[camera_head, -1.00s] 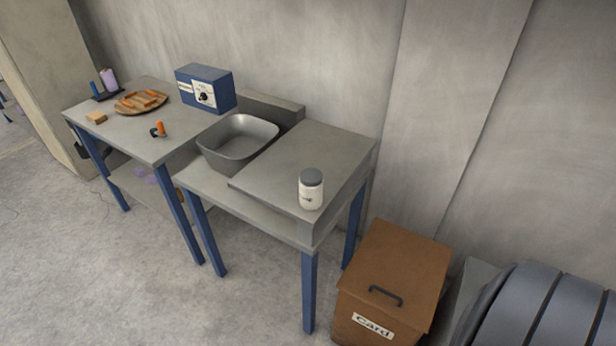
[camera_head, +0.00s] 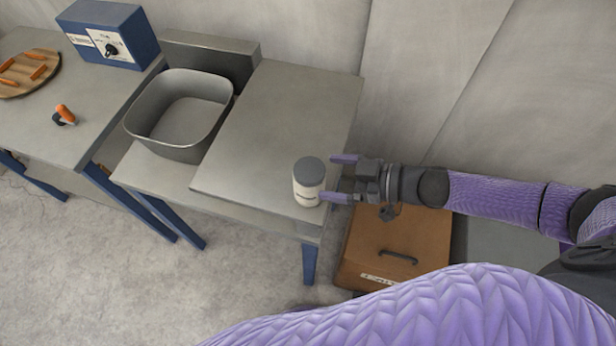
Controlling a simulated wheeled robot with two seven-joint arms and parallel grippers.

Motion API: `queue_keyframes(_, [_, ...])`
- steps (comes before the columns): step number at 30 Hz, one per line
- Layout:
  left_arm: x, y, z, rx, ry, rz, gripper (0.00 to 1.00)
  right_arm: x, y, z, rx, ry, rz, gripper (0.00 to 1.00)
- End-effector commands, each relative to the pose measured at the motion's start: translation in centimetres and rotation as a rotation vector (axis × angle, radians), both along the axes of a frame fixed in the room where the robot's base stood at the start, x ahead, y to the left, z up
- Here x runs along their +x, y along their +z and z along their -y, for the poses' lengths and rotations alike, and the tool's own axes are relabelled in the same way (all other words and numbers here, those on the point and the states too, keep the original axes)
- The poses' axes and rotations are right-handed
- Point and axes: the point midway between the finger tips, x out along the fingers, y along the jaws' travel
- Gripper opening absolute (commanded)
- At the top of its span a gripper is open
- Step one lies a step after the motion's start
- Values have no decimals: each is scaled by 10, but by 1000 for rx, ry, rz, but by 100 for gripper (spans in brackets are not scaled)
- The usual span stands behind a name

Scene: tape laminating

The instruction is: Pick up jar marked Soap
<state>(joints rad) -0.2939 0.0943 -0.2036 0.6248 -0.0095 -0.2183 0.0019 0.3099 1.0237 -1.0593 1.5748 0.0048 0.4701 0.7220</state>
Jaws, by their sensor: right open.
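The jar (camera_head: 307,185) is white with a dark grey lid and stands upright at the front right of the raised grey worktop (camera_head: 285,105). Its label is too small to read now. My right gripper (camera_head: 338,178) comes in from the right. It is open, with purple fingers pointing left at the jar. One finger tip is at the jar's far right side and the other at its near right side. I cannot tell if they touch it. My left gripper is not in view.
A grey basin (camera_head: 181,112) stands left of the jar. A blue box with a dial (camera_head: 108,36), a wooden board (camera_head: 27,72) and an orange-handled tool (camera_head: 65,114) are on the left table. A brown lidded box (camera_head: 394,247) stands on the floor below my right arm.

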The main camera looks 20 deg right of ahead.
Motion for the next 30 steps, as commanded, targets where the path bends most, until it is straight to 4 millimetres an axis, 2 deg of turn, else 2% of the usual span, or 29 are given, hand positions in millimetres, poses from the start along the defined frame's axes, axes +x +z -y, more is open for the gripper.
queue_keyframes(6, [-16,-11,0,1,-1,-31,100,25,-13,-32,1,2,2,100])
queue_keyframes(9, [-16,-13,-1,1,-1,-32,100,31,-17,-42,-1,-1,1,100])
queue_keyframes(16, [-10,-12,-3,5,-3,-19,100,33,-17,-45,-2,-2,1,100])
queue_keyframes(17, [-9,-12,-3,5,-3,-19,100,33,-17,-45,-2,-2,1,96])
queue_keyframes(27, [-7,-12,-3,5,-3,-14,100,33,-17,-44,-2,-2,1,24])
queue_keyframes(29, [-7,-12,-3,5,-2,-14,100,33,-17,-44,-3,-2,0,11])
queue_keyframes(30, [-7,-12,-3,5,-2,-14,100,33,-16,-44,-2,-2,1,10])
